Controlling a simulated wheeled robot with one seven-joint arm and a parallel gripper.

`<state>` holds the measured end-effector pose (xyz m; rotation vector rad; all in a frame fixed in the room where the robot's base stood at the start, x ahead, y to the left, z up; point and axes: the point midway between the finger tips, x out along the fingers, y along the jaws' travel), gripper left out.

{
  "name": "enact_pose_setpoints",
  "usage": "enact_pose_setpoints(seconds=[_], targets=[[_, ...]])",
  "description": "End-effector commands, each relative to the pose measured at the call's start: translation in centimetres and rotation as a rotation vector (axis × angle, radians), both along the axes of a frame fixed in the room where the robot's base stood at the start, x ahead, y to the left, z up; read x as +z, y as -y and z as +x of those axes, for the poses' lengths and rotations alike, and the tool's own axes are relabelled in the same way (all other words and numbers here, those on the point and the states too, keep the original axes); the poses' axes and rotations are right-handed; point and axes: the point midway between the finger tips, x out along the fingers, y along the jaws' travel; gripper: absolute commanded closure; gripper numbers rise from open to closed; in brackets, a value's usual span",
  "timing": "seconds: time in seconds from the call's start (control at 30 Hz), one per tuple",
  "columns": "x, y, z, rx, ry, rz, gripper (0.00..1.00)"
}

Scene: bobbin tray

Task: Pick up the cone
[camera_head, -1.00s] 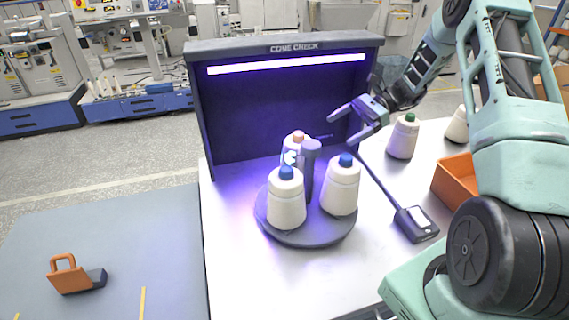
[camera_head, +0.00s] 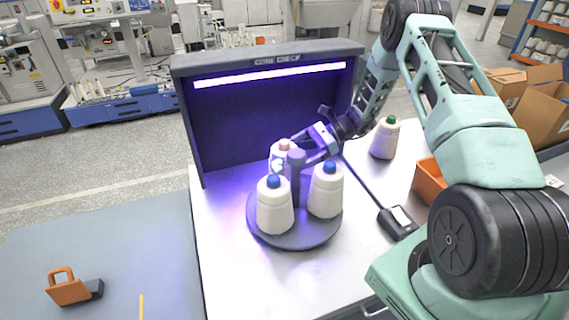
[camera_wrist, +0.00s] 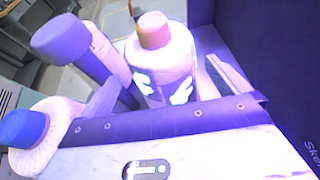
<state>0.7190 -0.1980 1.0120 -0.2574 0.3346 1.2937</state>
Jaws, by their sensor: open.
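A white cone with a pinkish-orange tip (camera_head: 278,163) stands at the back of a round dark turntable (camera_head: 290,239). Bright glowing patches show on its side in the wrist view (camera_wrist: 165,62). Two white cones with blue tips, one at front left (camera_head: 274,210) and one at right (camera_head: 325,192), stand on the same turntable. One blue-tipped cone also shows at the lower left of the wrist view (camera_wrist: 45,137). My gripper (camera_head: 296,149) is open at the orange-tipped cone, with one finger on each side of it in the wrist view. Contact cannot be told.
A dark post (camera_head: 296,180) rises from the turntable's middle, close to my gripper. The dark lit booth (camera_head: 240,120) walls the back and left. A green-tipped cone (camera_head: 385,139), a handheld device (camera_head: 397,222) and an orange bin (camera_head: 428,181) are to the right.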

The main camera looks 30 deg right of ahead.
Motion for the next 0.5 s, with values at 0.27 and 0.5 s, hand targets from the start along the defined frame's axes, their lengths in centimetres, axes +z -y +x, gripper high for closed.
enact_pose_setpoints(seconds=[0.27,0.5], targets=[[-1.3,-3.1,1.1,0.004,-0.003,0.001,0.00],[-2.2,-4.3,1.4,0.002,-0.001,0.000,0.00]])
